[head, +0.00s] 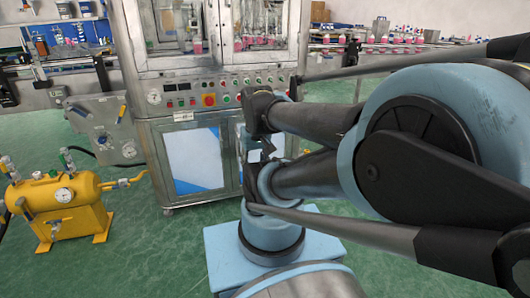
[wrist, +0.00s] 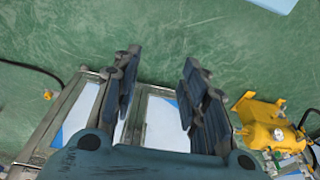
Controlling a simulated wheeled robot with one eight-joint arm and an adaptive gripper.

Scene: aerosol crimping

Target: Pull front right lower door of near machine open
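The near machine (head: 222,88) is a steel cabinet with glass upper doors, a control panel and lower doors with white and blue panes. Its left lower door (head: 195,158) looks shut in the head view. The right lower door is mostly hidden there behind my arm. The wrist view looks upside down against the head view; there the right lower door (wrist: 80,115) lies left of my gripper and looks flush with its frame. My gripper (wrist: 160,62) is open and empty, its fingers apart in front of the doors. I cannot see it touching a handle.
A yellow tank with gauges (head: 62,205) stands on the floor left of the machine and also shows in the wrist view (wrist: 265,125). A conveyor (head: 60,62) runs at the left. Green floor (head: 150,255) is clear in front.

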